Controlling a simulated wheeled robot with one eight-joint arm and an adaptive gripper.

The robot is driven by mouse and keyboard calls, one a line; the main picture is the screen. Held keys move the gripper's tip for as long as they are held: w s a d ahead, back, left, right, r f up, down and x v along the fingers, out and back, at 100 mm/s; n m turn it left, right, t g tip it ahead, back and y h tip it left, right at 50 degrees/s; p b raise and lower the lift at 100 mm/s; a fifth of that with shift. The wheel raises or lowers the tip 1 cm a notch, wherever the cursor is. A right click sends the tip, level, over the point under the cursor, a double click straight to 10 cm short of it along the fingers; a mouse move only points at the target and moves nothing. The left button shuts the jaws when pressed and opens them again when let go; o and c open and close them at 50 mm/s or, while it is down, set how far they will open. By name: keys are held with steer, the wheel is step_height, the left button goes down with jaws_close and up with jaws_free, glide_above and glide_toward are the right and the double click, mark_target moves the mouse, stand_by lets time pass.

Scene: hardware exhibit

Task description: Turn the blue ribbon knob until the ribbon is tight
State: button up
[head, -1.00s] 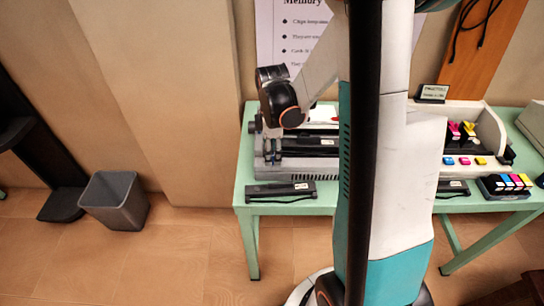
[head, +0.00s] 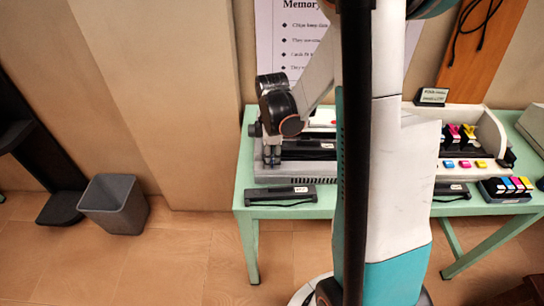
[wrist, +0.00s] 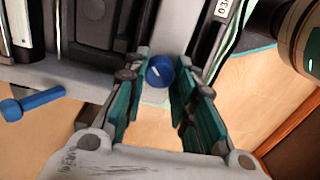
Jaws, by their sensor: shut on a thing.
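The blue ribbon knob (wrist: 160,72) shows in the wrist view as a round blue cap between the two teal-padded fingers of my gripper (wrist: 160,80). My gripper is shut on it. In the head view my gripper (head: 272,160) points down at the left front of the grey machine (head: 290,177) on the green table. The knob is hidden there by the fingers. The ribbon's tightness cannot be told from these views.
A second blue part, a short lever with a round end (wrist: 12,110), sticks out at the left in the wrist view. A black cartridge (head: 281,195) lies on the table (head: 290,212) in front of the machine. Ink cartridges (head: 508,187) stand at the right. A grey bin (head: 115,203) is on the floor.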

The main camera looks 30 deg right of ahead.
steer(key=m, duration=0.4)
steer(key=m+b, duration=0.1)
steer(key=m, duration=0.3)
steer(key=shift+m, duration=0.3)
steer(key=m, duration=0.4)
steer(key=shift+m, duration=2.2)
steer(key=o, duration=1.1)
